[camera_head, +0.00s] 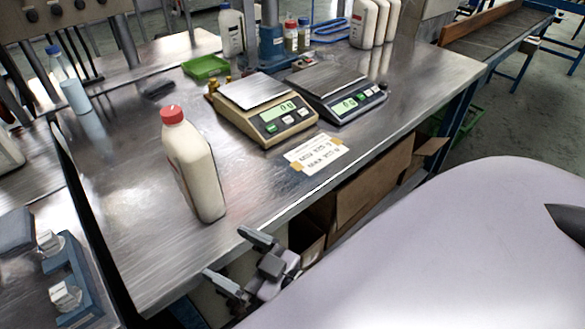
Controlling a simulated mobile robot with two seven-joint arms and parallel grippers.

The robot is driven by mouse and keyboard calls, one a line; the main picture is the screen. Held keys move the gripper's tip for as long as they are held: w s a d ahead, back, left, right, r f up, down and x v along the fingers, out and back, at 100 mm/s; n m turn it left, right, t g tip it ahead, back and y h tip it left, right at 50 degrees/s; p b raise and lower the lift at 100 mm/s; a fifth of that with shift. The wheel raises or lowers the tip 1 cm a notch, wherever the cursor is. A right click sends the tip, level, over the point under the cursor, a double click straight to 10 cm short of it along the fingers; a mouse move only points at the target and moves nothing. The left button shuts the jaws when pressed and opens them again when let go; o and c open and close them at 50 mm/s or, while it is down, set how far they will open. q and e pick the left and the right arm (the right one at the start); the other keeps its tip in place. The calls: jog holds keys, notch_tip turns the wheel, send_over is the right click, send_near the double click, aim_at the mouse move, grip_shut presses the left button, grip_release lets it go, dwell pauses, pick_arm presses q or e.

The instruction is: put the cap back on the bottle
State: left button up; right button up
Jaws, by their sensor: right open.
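The cream bottle (197,170) stands upright near the left front part of the metal table. A red cap (172,115) sits on top of its neck; I cannot tell how tightly it is fastened. My right gripper (240,260) is open and empty at the table's front edge, in front of and below the bottle, apart from it. My left gripper is not in view.
Two scales (263,110) (340,92) and a paper label (317,154) lie right of the bottle on the metal table (262,178). A green tray (205,67) and more bottles (365,22) stand behind. Cardboard boxes (362,180) are under the front edge.

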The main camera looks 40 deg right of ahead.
jog(key=s+d+f+g+h, duration=0.2)
jog(key=s+d+f+g, duration=0.1)
jog(key=f, duration=0.4)
jog(key=s+d+f+m+g+h, duration=0.1)
jog(key=s+d+f+g+h, duration=0.1)
jog(key=f, duration=0.6)
jog(key=shift+s+d+m+g, duration=0.3)
jog(key=shift+s+d+g, duration=0.3)
jog(key=shift+s+d, duration=0.5)
jog(key=shift+s+a, duration=0.1)
jog(key=shift+a, duration=0.05)
jog(key=shift+r+p, duration=0.6)
jog(key=shift+r, duration=0.05)
